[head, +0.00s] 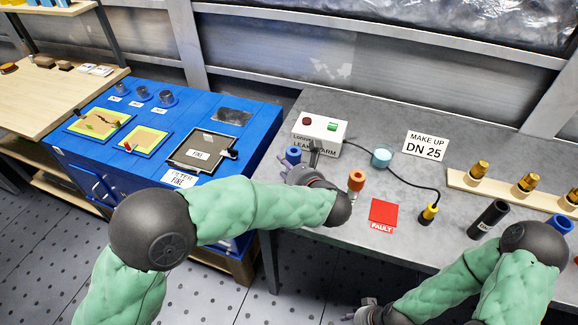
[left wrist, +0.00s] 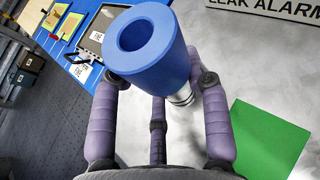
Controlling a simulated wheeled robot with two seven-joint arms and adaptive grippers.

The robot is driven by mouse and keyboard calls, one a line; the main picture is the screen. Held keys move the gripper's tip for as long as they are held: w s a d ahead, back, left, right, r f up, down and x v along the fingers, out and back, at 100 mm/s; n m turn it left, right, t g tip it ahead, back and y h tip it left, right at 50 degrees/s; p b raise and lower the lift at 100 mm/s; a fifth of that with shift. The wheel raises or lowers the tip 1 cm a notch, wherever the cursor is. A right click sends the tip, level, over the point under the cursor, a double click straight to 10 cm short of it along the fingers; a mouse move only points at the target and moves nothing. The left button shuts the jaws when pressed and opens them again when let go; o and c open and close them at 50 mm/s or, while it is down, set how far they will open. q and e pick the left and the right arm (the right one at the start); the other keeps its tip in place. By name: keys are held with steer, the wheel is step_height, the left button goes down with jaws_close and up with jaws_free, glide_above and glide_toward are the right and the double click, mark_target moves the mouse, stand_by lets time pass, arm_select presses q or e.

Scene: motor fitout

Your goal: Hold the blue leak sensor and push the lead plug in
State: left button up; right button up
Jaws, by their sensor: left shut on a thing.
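The blue leak sensor (head: 293,155) is at the left end of the grey bench, in front of the alarm box. My left gripper (head: 300,172) is shut on it. In the left wrist view the sensor (left wrist: 145,45) shows its round open socket toward the camera, between the purple fingers (left wrist: 158,80). I cannot tell whether its lower end touches the bench. The lead plug (head: 428,212), yellow and black, is on the bench at the end of a black cable, apart from the sensor. My right gripper (head: 366,310) is low at the bottom edge, away from both; its jaws are unclear.
The white leak alarm box (head: 320,134) stands behind the sensor. An orange sensor (head: 356,180), a red FAULT card (head: 383,212) and a light-blue cup (head: 381,156) are nearby. A green square (left wrist: 262,140) lies beside the held sensor. A black cylinder (head: 488,219) is right of the plug.

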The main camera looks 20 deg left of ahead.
arm_select(q)
steer(key=shift+f+b, duration=0.4)
steer(key=shift+f, duration=0.8)
steer(key=o, duration=1.3)
steer(key=c, duration=1.3)
